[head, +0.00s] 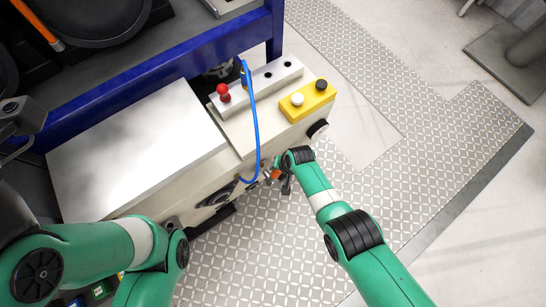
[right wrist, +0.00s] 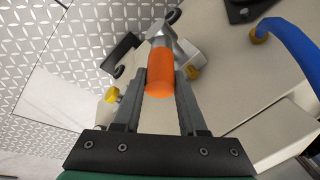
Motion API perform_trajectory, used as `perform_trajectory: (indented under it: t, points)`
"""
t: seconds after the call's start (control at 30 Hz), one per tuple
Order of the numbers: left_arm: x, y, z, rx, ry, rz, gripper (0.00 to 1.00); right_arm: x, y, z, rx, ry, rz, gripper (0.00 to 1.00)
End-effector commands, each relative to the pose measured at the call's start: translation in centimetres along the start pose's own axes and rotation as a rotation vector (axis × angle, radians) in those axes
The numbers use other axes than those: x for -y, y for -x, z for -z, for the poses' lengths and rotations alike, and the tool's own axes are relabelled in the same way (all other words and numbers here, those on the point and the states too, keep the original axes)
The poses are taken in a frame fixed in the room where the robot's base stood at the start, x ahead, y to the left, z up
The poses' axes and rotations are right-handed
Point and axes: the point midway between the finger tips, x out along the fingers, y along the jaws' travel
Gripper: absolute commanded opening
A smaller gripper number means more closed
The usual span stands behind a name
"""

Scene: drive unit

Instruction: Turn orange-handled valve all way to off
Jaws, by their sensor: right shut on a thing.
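The orange valve handle (right wrist: 160,72) sits between the two fingers of my right gripper (right wrist: 160,85) in the right wrist view, and the gripper is shut on it. A metal valve stem (right wrist: 162,38) runs from the handle's far end. In the head view a small bit of orange handle (head: 276,174) shows beside my right gripper (head: 280,178), at the front side of the cream drive unit (head: 215,180). My left arm crosses the lower left of the head view; its gripper is not visible.
A blue hose (head: 253,120) loops down the unit's front near the valve and shows in the right wrist view (right wrist: 290,42). A yellow button box (head: 307,100) and a red knob (head: 223,92) are on top. Yellow fittings (right wrist: 112,95) flank the handle. The plate floor (head: 440,160) is clear at right.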

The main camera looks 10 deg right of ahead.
Motion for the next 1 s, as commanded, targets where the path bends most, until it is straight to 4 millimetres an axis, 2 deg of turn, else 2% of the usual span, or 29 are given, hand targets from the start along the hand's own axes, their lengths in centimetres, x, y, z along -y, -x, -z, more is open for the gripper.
perform_trajectory:
  t: [0.03,0.13,0.53,0.57,0.7,1.0]
  points:
    - [0.00,1.10,-1.03,0.001,0.000,0.000,0.74,-0.69,-0.90,0.33,0.029,-0.016,0.023,0.00]
    - [0.00,1.62,-1.52,0.001,0.000,0.000,0.74,-0.90,-0.87,0.53,0.069,-0.028,0.061,0.00]
    - [0.00,1.61,-1.48,0.000,0.000,0.000,0.74,-0.88,-0.47,0.62,0.090,-0.032,0.083,0.00]
    - [0.00,1.61,-1.48,0.000,0.000,0.000,0.74,-0.87,-0.46,0.62,0.090,-0.032,0.083,0.46]
    - [0.00,1.60,-1.48,0.000,0.000,0.000,0.74,-0.84,-0.44,0.65,0.089,-0.033,0.083,0.71]
    - [0.00,1.52,-1.40,0.000,0.000,0.000,0.74,-0.80,-0.31,0.70,0.088,-0.033,0.084,0.71]
